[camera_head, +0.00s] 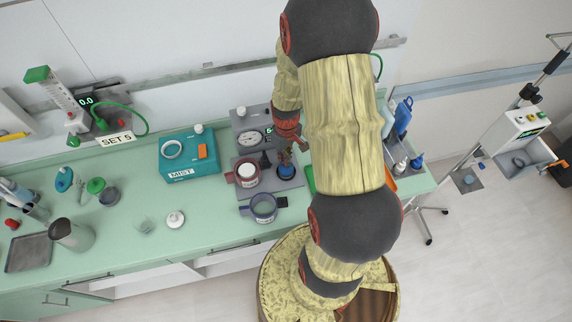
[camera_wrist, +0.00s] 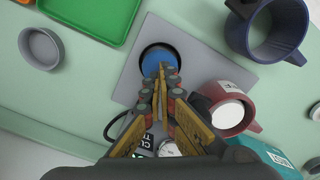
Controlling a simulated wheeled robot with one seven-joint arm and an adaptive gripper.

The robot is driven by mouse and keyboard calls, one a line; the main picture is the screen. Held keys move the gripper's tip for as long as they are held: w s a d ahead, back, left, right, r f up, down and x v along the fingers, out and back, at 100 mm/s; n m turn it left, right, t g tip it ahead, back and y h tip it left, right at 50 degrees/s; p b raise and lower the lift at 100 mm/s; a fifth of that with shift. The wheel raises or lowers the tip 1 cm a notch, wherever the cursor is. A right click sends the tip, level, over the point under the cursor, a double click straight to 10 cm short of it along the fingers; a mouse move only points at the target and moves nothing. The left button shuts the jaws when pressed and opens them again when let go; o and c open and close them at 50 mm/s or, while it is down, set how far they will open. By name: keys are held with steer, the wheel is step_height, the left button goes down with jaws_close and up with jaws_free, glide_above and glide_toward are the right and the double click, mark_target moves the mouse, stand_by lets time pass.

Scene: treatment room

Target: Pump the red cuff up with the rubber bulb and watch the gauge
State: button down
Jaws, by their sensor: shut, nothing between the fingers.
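The blue rubber bulb (camera_head: 286,173) sits on a grey plate on the counter; in the wrist view the bulb (camera_wrist: 154,58) rests in a dark round holder. My gripper (camera_head: 285,154) is shut and empty, pointing down at the bulb; in the wrist view its tips (camera_wrist: 163,70) overlap the bulb's edge. I cannot tell whether they touch it. The red cuff (camera_head: 236,178), a ring with a white object inside, stands left of the bulb; it also shows in the wrist view (camera_wrist: 247,125). The round gauge (camera_head: 248,138) is behind it; its needle is too small to read.
A dark blue cuff (camera_head: 263,210) stands in front of the red one. A teal MIST box (camera_head: 176,158) stands to the left. A green tray (camera_wrist: 95,20) and grey cup (camera_wrist: 40,48) lie near the bulb in the wrist view. The counter's front middle is mostly clear.

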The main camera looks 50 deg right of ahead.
steer(key=shift+f+b, duration=0.65)
steer(key=shift+f, duration=0.4)
steer(key=shift+r+p, duration=0.9)
steer(key=shift+r, duration=0.35)
steer(key=shift+f, duration=0.2)
steer(key=shift+r, duration=0.2)
stand_by(1.7)
steer(key=shift+r+p, duration=2.25)
steer(key=shift+r, duration=0.8)
steer(key=shift+f, duration=0.1)
